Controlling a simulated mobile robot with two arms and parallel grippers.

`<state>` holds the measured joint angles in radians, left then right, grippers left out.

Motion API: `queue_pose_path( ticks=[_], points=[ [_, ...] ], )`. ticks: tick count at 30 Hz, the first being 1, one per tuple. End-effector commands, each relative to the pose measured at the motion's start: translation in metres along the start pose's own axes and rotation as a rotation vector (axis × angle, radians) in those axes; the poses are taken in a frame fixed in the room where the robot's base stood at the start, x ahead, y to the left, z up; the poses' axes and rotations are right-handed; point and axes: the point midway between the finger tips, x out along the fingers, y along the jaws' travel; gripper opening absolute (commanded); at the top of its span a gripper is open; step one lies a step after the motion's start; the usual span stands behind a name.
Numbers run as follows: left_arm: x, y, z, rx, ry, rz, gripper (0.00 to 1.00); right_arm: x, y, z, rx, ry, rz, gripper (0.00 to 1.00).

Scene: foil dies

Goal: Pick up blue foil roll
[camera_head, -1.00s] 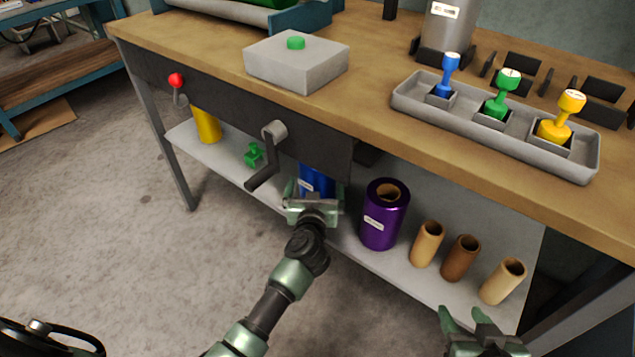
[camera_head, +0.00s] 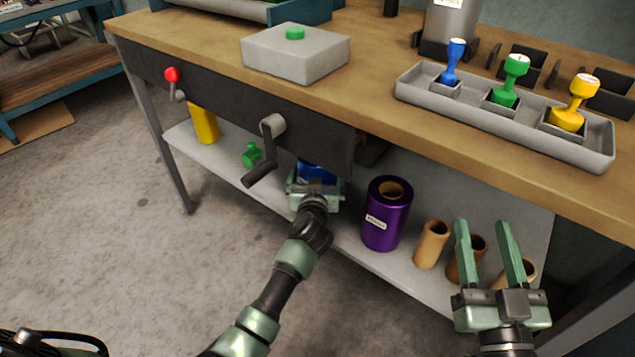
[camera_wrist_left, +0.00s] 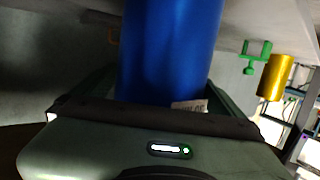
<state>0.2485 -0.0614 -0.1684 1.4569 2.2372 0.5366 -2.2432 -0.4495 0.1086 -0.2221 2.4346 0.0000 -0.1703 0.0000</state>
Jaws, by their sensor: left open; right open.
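The blue foil roll (camera_head: 318,172) stands on the lower shelf under the workbench, mostly hidden behind my left gripper and the bench front. In the left wrist view the blue roll (camera_wrist_left: 170,50) fills the middle, upright to that camera, with a white label low on its right side. My left gripper (camera_head: 316,185) is open, with its fingers on either side of the roll; I cannot tell whether they touch it. My right gripper (camera_head: 489,225) is open and empty, raised in front of the shelf's right end.
A purple roll (camera_head: 385,225) stands right of the blue one, then several cardboard tubes (camera_head: 431,244). A yellow roll (camera_head: 205,123) and a green object (camera_head: 252,155) are to the left. A crank handle (camera_head: 268,150) sticks out just above left. The workbench top (camera_head: 375,95) overhangs the shelf.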

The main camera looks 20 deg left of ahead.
Motion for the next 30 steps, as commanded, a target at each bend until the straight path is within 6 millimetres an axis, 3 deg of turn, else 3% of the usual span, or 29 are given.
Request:
queue_pose_path(
  ticks=[7, 8, 15, 17, 30],
  points=[
    [0.0006, 0.0001, -0.0005, -0.001, 0.0, 0.0, 1.0, 0.0002, -0.0003, -0.002, 0.001, 0.009, 0.0, 0.48],
    [0.0006, 0.0001, -0.0005, -0.001, 0.0, 0.0, 0.94, 0.0002, -0.0003, -0.002, 0.0, 0.009, 0.0, 0.48],
    [0.0005, 0.0001, -0.0004, -0.001, 0.0, 0.0, 0.28, 0.0002, -0.0002, -0.0017, 0.0, 0.008, 0.0, 0.48],
    [0.0006, 0.0007, -0.0043, -0.002, 0.007, 0.002, 0.16, 0.0002, -0.0001, -0.0019, 0.0, 0.007, 0.0, 0.48],
    [-0.0001, 0.0006, -0.007, -0.001, 0.006, 0.002, 0.16, 0.0, 0.0006, 0.0049, 0.0, -0.036, 0.001, 0.48]
  ],
)
